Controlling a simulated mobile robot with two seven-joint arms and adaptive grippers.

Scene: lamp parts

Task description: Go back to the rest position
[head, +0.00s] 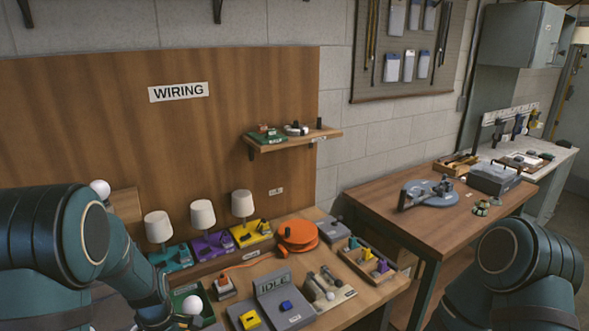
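My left arm (95,240) comes in from the left and bends down to the bottom edge, beside a green box (203,292) with a white round bulb (192,305). My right arm (515,260) stands at the lower right, bent, clear of the tables. Both grippers lie outside the head view, so their fingers cannot be seen. Three white-shaded lamps stand in a row on a teal base (170,258), a purple base (213,244) and a yellow base (250,233).
On the wiring bench are an orange reel (297,236), a grey "IDLE" box (284,305), and a wooden tray (367,260) of coloured parts. A shelf (290,142) juts from the board. A second table (440,220) with a blue-grey device (430,193) stands behind, right.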

